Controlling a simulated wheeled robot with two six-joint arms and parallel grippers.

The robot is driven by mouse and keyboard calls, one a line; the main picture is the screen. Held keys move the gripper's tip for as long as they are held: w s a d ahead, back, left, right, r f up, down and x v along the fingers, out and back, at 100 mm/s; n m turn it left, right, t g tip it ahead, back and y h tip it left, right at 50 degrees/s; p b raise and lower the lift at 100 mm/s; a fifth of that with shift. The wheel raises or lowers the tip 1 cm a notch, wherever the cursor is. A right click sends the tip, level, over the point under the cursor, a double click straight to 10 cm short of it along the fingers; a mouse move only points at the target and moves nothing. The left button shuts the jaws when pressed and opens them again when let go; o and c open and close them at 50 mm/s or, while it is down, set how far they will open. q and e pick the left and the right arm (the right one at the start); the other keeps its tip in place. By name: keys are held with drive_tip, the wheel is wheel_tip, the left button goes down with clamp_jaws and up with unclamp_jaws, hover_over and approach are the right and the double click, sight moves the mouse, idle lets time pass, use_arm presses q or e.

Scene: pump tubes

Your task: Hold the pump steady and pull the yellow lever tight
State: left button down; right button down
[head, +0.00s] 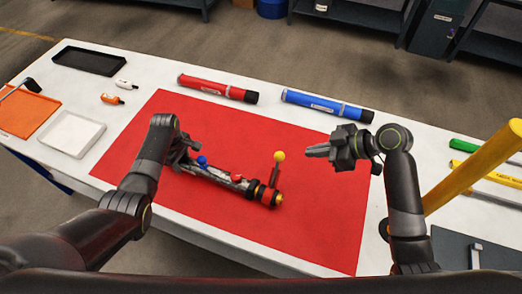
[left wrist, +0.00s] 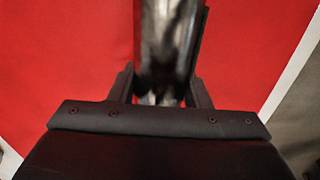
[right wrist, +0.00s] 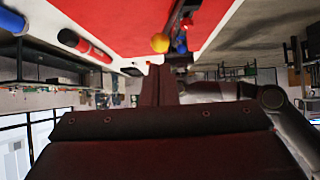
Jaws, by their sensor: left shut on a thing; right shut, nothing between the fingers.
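The pump (head: 222,178) is a metal tube with a red and black end, lying on the red mat (head: 300,233). The yellow lever (head: 279,157) has a round yellow knob and stands up near the pump's right end. My left gripper (head: 187,166) is shut on the pump's left part; in the left wrist view the metal tube (left wrist: 168,50) sits between the fingers. My right gripper (head: 308,151) is shut and empty, to the right of the yellow knob and apart from it. The knob also shows in the right wrist view (right wrist: 160,43).
A red tube (head: 215,88) and a blue tube (head: 325,104) lie behind the mat. Black (head: 88,60), white (head: 71,134) and orange (head: 28,112) trays are at the left. A yellow post (head: 470,172) stands at the right. The mat's front right is clear.

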wheel_tip(320, 180, down, 8)
drive_tip(key=d+m+t, duration=0.2)
drive_tip(key=m+t, duration=0.7)
drive_tip(key=m, duration=1.7)
drive_tip(key=shift+s+d+r+t, duration=0.15)
drive_tip(key=shift+s+d+t, duration=0.2)
drive_tip(key=shift+s+t, duration=0.1)
